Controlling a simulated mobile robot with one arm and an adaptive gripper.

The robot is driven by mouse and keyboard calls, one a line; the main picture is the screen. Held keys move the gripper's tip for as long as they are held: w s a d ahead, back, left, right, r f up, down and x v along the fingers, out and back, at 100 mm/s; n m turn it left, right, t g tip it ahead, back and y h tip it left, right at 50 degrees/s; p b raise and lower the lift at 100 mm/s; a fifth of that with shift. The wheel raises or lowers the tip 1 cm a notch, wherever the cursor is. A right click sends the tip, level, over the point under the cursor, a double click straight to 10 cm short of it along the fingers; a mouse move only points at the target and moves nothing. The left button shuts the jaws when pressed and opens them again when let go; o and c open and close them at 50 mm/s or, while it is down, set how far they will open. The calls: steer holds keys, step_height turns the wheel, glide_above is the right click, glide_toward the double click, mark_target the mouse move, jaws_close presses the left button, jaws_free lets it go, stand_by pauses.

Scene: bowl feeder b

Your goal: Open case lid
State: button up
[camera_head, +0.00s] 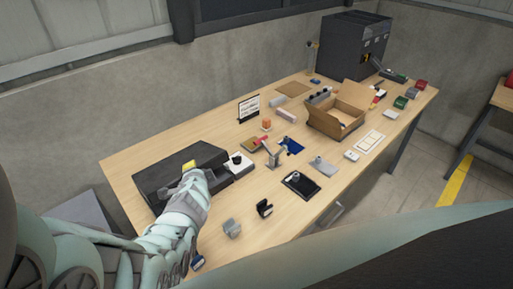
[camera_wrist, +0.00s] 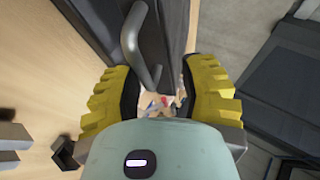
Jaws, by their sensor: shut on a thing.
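The case (camera_head: 160,176) is a dark grey, flat box at the left end of the wooden table in the head view. Its lid looks down. My gripper (camera_head: 188,168) is at the case's front side, with a yellow finger showing above it. In the wrist view, my gripper (camera_wrist: 160,85) has its two yellow fingers on either side of a grey curved handle (camera_wrist: 131,38) beside the dark case (camera_wrist: 178,25). The gripper is shut on the handle; the exact contact is partly hidden by the gripper body.
A white block with a black knob (camera_head: 238,163) stands close to the case's right. A black tray (camera_head: 300,184), a small grey block (camera_head: 231,228) and a black clip (camera_head: 264,208) lie farther right. A cardboard box (camera_head: 337,116) and a dark machine (camera_head: 350,45) stand farther back.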

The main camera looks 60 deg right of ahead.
steer(key=f+p+v, duration=0.1)
steer(key=p+v, duration=0.7)
steer(key=v, duration=0.8)
steer(key=shift+s+a+r, duration=0.25)
steer(key=shift+s+a, duration=0.05)
steer(key=shift+s, duration=0.3)
stand_by(0.5)
steer(key=shift+w, duration=0.1)
stand_by(0.5)
